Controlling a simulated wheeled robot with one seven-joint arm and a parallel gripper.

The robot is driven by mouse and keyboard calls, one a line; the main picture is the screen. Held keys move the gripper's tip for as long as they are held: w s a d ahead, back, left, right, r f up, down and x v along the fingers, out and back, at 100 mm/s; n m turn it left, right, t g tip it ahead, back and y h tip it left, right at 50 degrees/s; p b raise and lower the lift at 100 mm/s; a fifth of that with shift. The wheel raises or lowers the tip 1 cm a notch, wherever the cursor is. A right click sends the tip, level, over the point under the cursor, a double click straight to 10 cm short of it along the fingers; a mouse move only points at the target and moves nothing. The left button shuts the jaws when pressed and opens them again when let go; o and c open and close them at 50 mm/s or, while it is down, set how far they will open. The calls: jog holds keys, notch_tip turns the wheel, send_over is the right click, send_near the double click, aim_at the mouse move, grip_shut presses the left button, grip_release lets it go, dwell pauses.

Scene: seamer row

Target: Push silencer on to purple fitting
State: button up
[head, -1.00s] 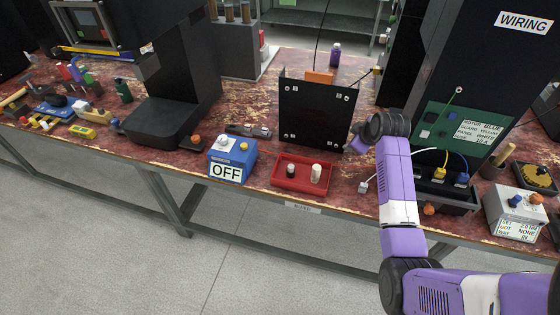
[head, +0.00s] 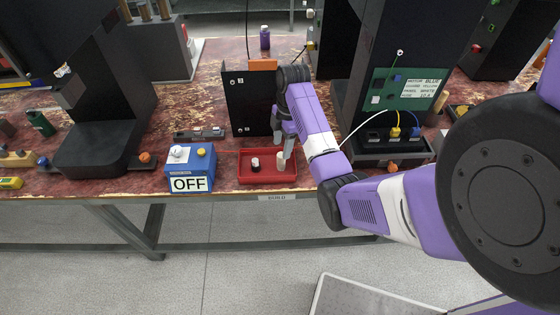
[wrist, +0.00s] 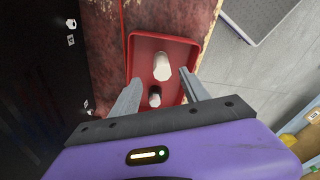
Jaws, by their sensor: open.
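A pale cylinder (head: 281,160), possibly the silencer, stands in a shallow red tray (head: 241,167). A small dark piece with a pale tip (head: 255,164) stands to its left. My gripper (head: 284,146) is open and empty over the tray, pointing down. In the wrist view the pale cylinder (wrist: 161,67) and the dark piece (wrist: 155,98) show between the fingers; I cannot tell the height gap. The black upright panel (head: 246,105) behind the tray has small pale fittings and an orange block on top (head: 262,65). I see no clearly purple fitting; my arm hides the panel's right part.
A blue switch box marked OFF (head: 191,168) stands left of the tray. A black machine (head: 100,125) is further left. A wiring stand with a green board (head: 408,98) is at right. A purple bottle-like item (head: 265,38) stands behind. The tray is near the bench's front edge.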

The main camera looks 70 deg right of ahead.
aim_at(281, 161)
jog(key=shift+f, duration=0.1)
jog(key=shift+a+f, duration=0.1)
jog(key=shift+f, duration=1.1)
jog(key=shift+w+a+f+p, duration=0.1)
jog(key=shift+a+f+p, duration=0.15)
jog(key=shift+f, duration=1.05)
jog(key=shift+a+f+p, duration=0.15)
jog(key=shift+f+p, duration=0.1)
jog(key=shift+f, duration=1.05)
grip_shut()
